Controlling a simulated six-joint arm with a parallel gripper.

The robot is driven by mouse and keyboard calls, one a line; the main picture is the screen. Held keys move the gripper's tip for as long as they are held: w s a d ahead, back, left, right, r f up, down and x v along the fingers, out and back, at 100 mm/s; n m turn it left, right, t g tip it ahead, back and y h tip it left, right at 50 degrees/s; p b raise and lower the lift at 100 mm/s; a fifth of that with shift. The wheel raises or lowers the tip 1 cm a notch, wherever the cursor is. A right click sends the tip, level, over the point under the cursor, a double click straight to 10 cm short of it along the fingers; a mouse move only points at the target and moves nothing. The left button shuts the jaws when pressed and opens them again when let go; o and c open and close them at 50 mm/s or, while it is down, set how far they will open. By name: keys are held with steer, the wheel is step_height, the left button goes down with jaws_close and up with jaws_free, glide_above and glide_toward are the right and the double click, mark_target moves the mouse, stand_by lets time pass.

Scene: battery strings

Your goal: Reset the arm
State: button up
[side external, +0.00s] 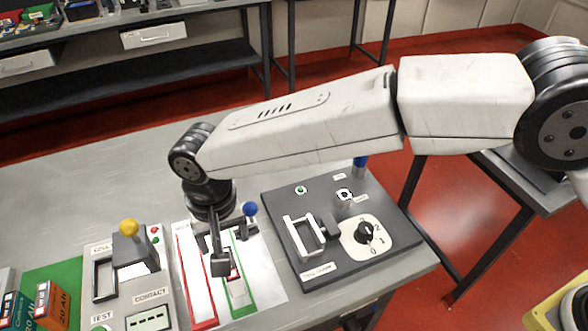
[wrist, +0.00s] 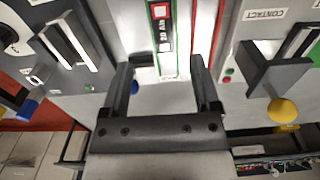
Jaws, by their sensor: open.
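My gripper (side external: 219,262) points down over the tray lanes outlined in red and green. In the wrist view (wrist: 161,70) its two fingers stand apart with nothing between them. In the side view this cell (side external: 236,289) shows in the green lane, partly hidden near the gripper. The red-outlined lane (side external: 208,313) beside it appears empty where visible.
A dark panel (side external: 330,268) with a handle and a rotary knob (side external: 366,233) stands to the right. To the left is a test station with a yellow-knobbed lever (side external: 129,228).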

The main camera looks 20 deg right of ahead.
steer(key=w+d+r+t, duration=0.1)
steer(key=w+d, duration=0.1)
steer(key=d, duration=1.1)
steer(key=w+d+r, duration=0.1)
steer(key=w+d, duration=0.1)
steer(key=d, duration=1)
steer(key=s+d+f, duration=0.1)
steer(key=s+d, duration=0.5)
steer(key=d, duration=0.4)
steer(key=s+d+t, duration=0.1)
steer(key=s+d, duration=0.5)
steer(key=d, duration=0.4)
steer(key=shift+s+f+t, duration=0.3)
steer(key=shift+s+f, duration=0.05)
steer(key=shift+f, duration=0.05)
